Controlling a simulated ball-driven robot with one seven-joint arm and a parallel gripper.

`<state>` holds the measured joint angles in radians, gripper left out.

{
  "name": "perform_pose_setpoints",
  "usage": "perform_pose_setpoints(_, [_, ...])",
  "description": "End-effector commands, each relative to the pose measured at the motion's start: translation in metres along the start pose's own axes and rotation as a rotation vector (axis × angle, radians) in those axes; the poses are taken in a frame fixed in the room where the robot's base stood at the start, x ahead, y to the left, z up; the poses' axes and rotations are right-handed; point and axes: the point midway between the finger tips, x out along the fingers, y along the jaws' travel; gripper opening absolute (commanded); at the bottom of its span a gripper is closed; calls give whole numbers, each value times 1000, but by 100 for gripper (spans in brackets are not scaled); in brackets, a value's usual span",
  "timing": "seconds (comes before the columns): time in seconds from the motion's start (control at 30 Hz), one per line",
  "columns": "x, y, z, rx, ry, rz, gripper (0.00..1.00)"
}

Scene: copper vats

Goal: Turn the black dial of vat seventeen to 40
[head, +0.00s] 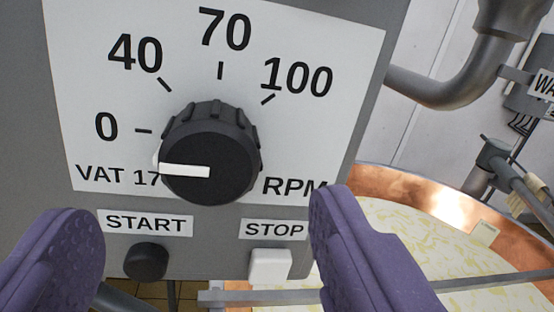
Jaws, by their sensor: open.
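The black dial (213,158) of vat 17 sits on a white panel (85,70) marked 0, 40, 70 and 100 RPM. Its white pointer (185,170) points left, a little below the 0 tick as seen from this angle. The 40 mark (136,53) is to the upper left of the dial. My gripper (208,230) is open, with one purple finger at lower left and the other at lower right. The fingers show below the dial in the picture, one on each side, with nothing between them in their grip. No contact with the dial is visible.
Below the dial are a black START button (146,261) and a white STOP button (270,266). A copper vat (400,182) with pale, lumpy contents stands at right behind the panel box. A grey pipe (440,92) bends at upper right, and a metal bar crosses at lower right.

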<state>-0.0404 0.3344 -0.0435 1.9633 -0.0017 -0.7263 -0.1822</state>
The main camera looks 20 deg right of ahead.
Motion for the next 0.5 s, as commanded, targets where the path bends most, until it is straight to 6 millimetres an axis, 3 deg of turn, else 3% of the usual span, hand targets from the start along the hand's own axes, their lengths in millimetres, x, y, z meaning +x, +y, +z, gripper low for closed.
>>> perform_pose_setpoints(0.23, [44, 0, 0, 0, -1, 1, 76])
perform_pose_setpoints(0.5, [60, 0, 0, 1, 0, 1, 76])
